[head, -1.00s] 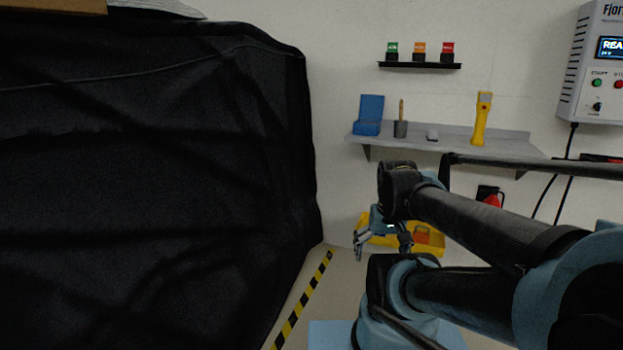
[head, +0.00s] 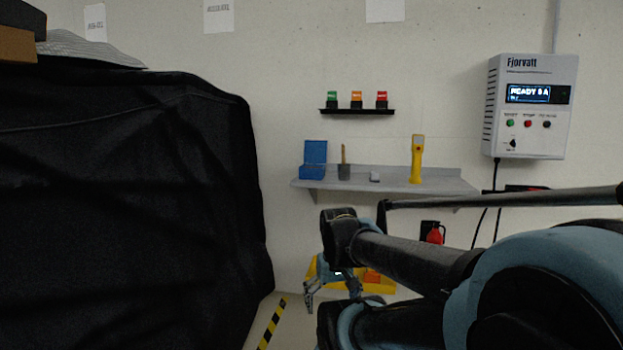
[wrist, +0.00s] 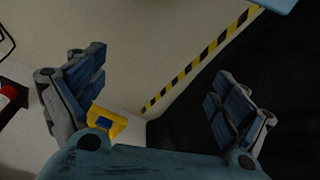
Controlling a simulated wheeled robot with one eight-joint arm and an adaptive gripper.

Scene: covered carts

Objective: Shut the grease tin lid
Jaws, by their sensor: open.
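A blue tin (head: 313,171) stands at the left end of the grey wall shelf. Its lid (head: 315,151) stands upright at the back, so the tin is open. I take it for the grease tin; no label is readable. My gripper (head: 312,290) is low in front of the wall, below the shelf and well apart from the tin. In the wrist view my gripper (wrist: 160,95) has its two fingers spread wide with nothing between them. The tin does not show in the wrist view.
The shelf (head: 440,186) also holds a grey pot with a brush (head: 344,171), a small pale block (head: 375,177) and a yellow torch-like tool (head: 416,160). A black-covered cart (head: 130,200) fills the left. A yellow bin (head: 383,287) sits low behind my arm.

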